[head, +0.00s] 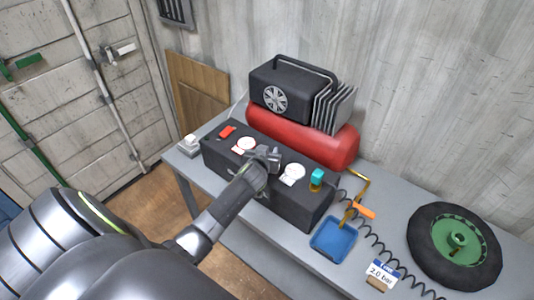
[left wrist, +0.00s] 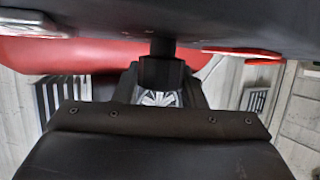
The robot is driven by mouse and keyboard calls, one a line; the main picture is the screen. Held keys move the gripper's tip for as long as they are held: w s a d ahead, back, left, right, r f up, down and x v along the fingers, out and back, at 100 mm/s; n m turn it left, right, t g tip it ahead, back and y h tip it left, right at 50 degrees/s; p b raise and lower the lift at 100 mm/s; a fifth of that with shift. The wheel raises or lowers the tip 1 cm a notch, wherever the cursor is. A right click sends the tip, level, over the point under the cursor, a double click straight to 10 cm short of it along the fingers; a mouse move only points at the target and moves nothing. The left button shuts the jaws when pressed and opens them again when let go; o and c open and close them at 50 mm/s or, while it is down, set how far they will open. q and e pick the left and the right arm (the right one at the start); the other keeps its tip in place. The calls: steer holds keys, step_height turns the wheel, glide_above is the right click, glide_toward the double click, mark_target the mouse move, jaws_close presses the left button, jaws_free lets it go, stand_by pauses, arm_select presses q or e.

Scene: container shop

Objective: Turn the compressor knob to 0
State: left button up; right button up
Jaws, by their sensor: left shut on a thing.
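The compressor has a red tank (head: 335,146) with a black motor housing (head: 290,88) on top and a black control box (head: 296,205) in front. My left gripper (head: 266,155) reaches the top of the box between two white gauges, (head: 246,143) and (head: 293,173). In the left wrist view a dark knob (left wrist: 161,72) on a short stem sits between the jaws of the left gripper (left wrist: 160,92), which are shut on it. In the head view the gripper mostly hides the knob, and its setting cannot be read. My right gripper is not in view.
The box carries a red switch (head: 227,131) and a teal cap (head: 316,176). On the grey bench (head: 376,222) are a blue tray (head: 333,240), an orange-handled air tool (head: 364,210), a coiled hose, a "2.0 bar" card (head: 381,273) and a wheel (head: 420,240). A wall stands behind.

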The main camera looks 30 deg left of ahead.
arm_select(q)
steer(key=n+y+b, duration=0.1)
steer(key=b, duration=0.1)
steer(key=n+g+y+b, duration=0.1)
steer(key=shift+d+f+y+b, duration=0.1)
steer(key=shift+f+y+b, duration=0.15)
steer(key=shift+y+b, duration=0.1)
steer(key=shift+r+n+g+y+b, duration=0.2)
steer(key=shift+n+g+y+b, duration=0.55)
steer(key=shift+n+b, duration=0.3)
steer(key=o, duration=1)
steer(key=shift+r, duration=0.15)
